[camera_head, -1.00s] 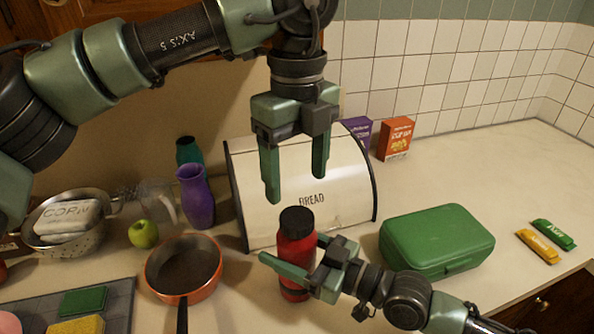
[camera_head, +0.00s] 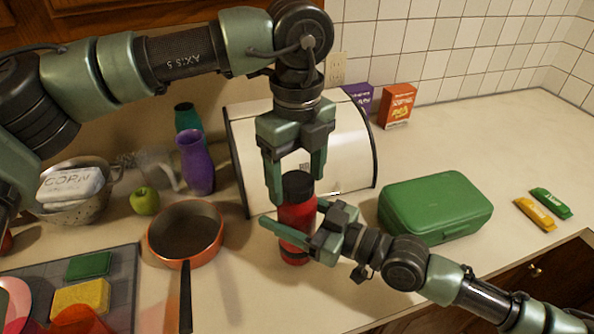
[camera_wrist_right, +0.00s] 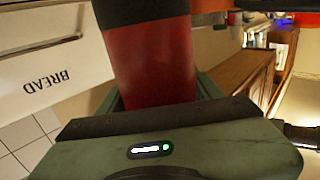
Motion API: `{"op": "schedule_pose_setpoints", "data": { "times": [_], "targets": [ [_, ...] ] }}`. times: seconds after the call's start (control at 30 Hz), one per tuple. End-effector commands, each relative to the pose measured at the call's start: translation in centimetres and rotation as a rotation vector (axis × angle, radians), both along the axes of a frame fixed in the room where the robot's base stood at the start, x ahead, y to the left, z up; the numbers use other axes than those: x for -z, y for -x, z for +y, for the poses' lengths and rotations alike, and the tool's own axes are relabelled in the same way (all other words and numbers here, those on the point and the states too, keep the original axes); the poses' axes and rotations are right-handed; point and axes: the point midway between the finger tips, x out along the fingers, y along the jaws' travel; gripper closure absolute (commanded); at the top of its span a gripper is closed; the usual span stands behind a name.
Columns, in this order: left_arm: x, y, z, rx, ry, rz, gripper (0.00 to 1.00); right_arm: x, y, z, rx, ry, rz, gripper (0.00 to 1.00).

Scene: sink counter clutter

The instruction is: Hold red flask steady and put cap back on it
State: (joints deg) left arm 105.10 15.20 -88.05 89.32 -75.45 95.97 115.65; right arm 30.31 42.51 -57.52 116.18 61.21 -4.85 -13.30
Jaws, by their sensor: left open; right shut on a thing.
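The red flask (camera_head: 297,218) stands upright on the counter in front of the bread box. A black cap (camera_head: 298,184) sits on its top; whether it is fully seated I cannot tell. My left gripper (camera_head: 297,187) points down from above, open, with one finger on each side of the cap. Any contact with the cap is unclear. My right gripper (camera_head: 290,222) comes from the right and is shut on the flask's body below the cap. In the right wrist view the flask's red body (camera_wrist_right: 150,62) is between the fingers, with a black part (camera_wrist_right: 140,10) at its upper end.
The bread box (camera_head: 350,150) is close behind the flask. An orange pan (camera_head: 186,235) is to the left, a green case (camera_head: 435,207) to the right. A purple vase (camera_head: 195,163), green apple (camera_head: 144,201) and colander (camera_head: 80,207) stand further left. The right counter is mostly clear.

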Motion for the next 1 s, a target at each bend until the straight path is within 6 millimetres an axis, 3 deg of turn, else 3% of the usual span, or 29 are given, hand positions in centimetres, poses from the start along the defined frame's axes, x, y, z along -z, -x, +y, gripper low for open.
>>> {"op": "schedule_pose_setpoints", "data": {
  "times": [0.03,0.2,0.27,0.3,0.43,0.53,1.0],
  "targets": [
    [-0.01,-0.01,0.01,0.0,0.0,0.0,0.3,-0.04,0.0,0.01,0.0,-0.001,0.0,1.0],
    [-0.02,-0.01,0.01,0.0,0.0,0.0,0.77,-0.04,0.0,0.0,0.0,-0.001,0.0,1.0],
    [-0.03,-0.01,0.01,0.0,0.0,0.0,0.94,-0.04,0.0,0.0,0.0,-0.001,0.0,1.0],
    [-0.03,-0.01,0.01,0.0,0.0,0.0,0.97,-0.04,0.0,0.0,0.0,-0.001,0.0,1.0],
    [-0.01,0.0,0.0,0.061,0.001,0.001,0.97,-0.04,0.0,0.01,0.0,0.0,-0.001,1.0],
    [0.04,0.02,-0.03,0.226,0.002,0.002,0.97,-0.04,0.0,0.01,0.0,0.0,-0.001,1.0],
    [0.07,-0.02,0.01,1.399,0.002,0.0,0.97,-0.04,0.01,0.02,0.0,0.0,-0.001,1.0]
  ]
}}
